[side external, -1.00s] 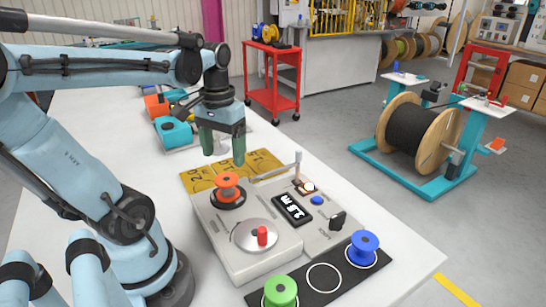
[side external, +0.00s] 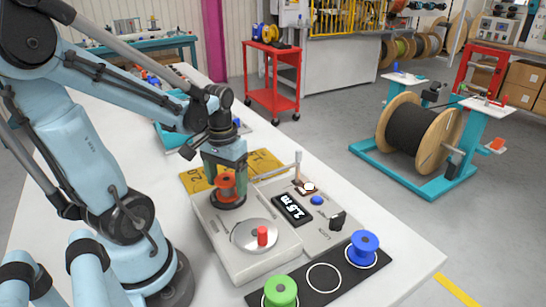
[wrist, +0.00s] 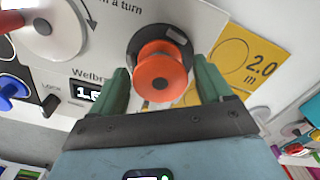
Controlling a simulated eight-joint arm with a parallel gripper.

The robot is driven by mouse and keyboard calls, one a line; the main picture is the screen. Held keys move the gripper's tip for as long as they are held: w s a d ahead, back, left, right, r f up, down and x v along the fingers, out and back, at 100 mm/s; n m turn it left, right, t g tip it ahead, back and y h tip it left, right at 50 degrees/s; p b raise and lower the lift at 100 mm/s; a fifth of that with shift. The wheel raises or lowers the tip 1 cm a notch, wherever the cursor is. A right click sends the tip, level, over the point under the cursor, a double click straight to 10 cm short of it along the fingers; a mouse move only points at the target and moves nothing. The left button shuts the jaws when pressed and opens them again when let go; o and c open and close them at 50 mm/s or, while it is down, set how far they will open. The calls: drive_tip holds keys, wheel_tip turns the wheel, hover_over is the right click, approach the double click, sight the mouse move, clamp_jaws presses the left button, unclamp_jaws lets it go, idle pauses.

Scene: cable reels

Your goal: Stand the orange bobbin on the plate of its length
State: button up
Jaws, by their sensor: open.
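The orange bobbin (side external: 226,188) stands on the dark round seat of the grey measuring machine (side external: 232,264). My gripper (side external: 227,178) is over it, fingers pointing down on either side of the bobbin. In the wrist view the bobbin (wrist: 160,70) lies between the two open green fingers (wrist: 162,85), with a gap on each side. The yellow length plates (side external: 262,162) lie behind the machine, partly hidden by my gripper. In the wrist view one yellow plate (wrist: 243,62) is marked 2.0 m and has an empty ring. The machine's display (side external: 293,209) seems to read 1.5 m.
A silver disc with a red knob (side external: 262,235) and a thin upright lever (side external: 297,163) stand on the machine. A black strip (side external: 322,283) in front holds a green bobbin (side external: 281,291) and a blue bobbin (side external: 364,247), with an empty ring between them.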

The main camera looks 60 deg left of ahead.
drive_tip(key=c, duration=0.9)
wheel_tip(320, 180, up, 8)
drive_tip(key=shift+f, duration=0.2)
drive_tip(key=shift+c, duration=0.2)
